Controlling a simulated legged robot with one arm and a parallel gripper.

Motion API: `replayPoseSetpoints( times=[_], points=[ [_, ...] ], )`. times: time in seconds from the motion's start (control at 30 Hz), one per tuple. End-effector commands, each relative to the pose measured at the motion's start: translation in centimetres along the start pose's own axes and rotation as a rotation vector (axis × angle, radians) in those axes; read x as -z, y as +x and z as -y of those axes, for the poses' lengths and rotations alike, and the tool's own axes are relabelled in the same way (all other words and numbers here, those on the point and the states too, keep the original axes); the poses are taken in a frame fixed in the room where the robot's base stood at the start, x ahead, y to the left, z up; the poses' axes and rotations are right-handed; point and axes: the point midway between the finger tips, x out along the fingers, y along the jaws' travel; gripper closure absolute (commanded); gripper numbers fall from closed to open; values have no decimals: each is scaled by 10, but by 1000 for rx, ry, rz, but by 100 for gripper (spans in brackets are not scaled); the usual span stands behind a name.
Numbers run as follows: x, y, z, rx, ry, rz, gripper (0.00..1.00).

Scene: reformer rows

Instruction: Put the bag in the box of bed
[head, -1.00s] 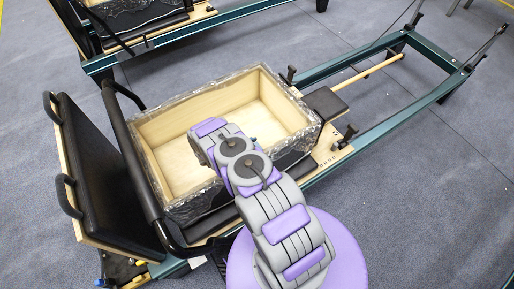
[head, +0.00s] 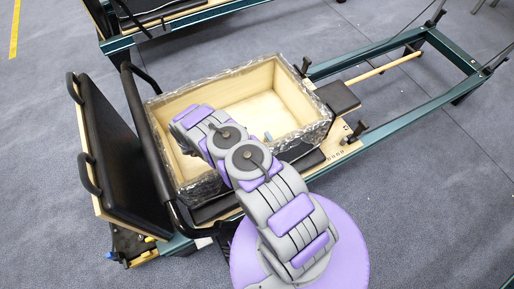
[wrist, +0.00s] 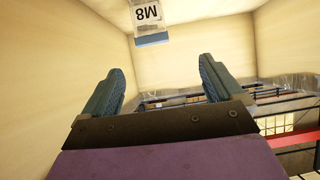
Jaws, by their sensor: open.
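The box of the bed (head: 318,133) is an open, pale-wood-lined box with a grey, film-like outer wrap, sitting on the reformer bed. My arm reaches over its near wall. My gripper (wrist: 160,66) shows in the wrist view with its two blue fingers spread and nothing between them. A small clear bag (wrist: 150,14) with an M8 label and a blue strip is ahead of the fingers, apart from them in the picture, against the pale box lining. Its top is cut off by the frame.
A black padded board (head: 120,150) with handles stands left of the box. The reformer's green rails (head: 455,62) run to the upper right. Another reformer (head: 165,22) stands behind. Grey floor is clear at the lower right.

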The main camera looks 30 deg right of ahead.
Motion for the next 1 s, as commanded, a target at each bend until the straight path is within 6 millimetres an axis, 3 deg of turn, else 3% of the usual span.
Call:
replayPoseSetpoints(
  times=[0.17,0.3,0.5,0.73,0.87,1.0],
  points=[
    [27,-31,64,157,20,98,7],
    [57,-74,122,328,17,209,7],
    [101,-146,178,552,-30,359,7],
    [152,-232,201,773,-137,518,7],
    [180,-281,195,881,-221,602,7],
    [205,-328,171,976,-332,684,7]
  ],
)
